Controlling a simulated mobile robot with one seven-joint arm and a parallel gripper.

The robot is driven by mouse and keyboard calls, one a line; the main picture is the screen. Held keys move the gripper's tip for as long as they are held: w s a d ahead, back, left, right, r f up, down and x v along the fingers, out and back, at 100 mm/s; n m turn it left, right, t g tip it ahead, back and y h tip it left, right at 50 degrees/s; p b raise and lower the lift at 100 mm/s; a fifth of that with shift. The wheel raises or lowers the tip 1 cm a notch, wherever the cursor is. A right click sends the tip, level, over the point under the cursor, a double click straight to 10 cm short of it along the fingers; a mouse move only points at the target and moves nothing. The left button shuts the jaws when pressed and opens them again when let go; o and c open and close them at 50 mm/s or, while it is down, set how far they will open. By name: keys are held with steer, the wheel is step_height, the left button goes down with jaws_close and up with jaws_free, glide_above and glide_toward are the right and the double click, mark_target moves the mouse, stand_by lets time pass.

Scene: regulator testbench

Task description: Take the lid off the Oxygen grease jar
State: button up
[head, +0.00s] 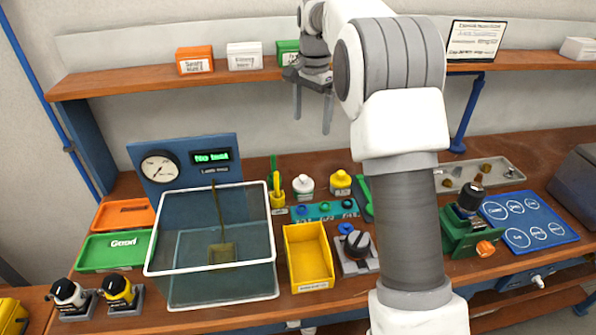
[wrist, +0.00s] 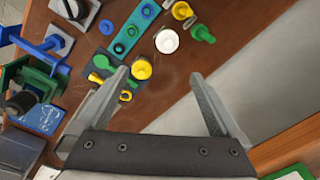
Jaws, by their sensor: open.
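Two small lidded jars stand on the bench behind the teal strip: a white jar (head: 303,187) and, to its right, a yellow jar (head: 340,184). Their labels are too small to read, so I cannot tell which is Oxygen grease. Both have lids on. In the wrist view the white jar (wrist: 167,41) and the yellow jar (wrist: 141,69) show from above, beyond my fingers. My gripper (head: 312,118) is open and empty, high above the bench, below the shelf edge and above the jars. It also shows in the wrist view (wrist: 160,76).
A yellow pot (head: 278,199) with a green upright handle stands left of the jars. The teal strip (head: 322,210) lies in front, and a green tool (head: 367,196) lies right. A water tank (head: 165,272) stands front left. The shelf (head: 120,85) runs behind my gripper.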

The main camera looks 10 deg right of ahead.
steer(key=m, duration=0.1)
glide_toward(303, 177)
steer(key=shift+g, duration=0.3)
steer(key=f, duration=0.3)
steer(key=d+f, duration=0.1)
steer(key=f, duration=0.1)
steer(key=shift+w+b, duration=0.25)
steer(key=shift+b, duration=0.1)
steer(key=f, duration=0.2)
steer(key=a+f, duration=0.1)
steer(key=f, duration=0.1)
steer(key=shift+f, duration=0.75)
steer(key=c, duration=1.2)
steer(key=shift+o, duration=0.2)
steer(key=shift+r, duration=0.1)
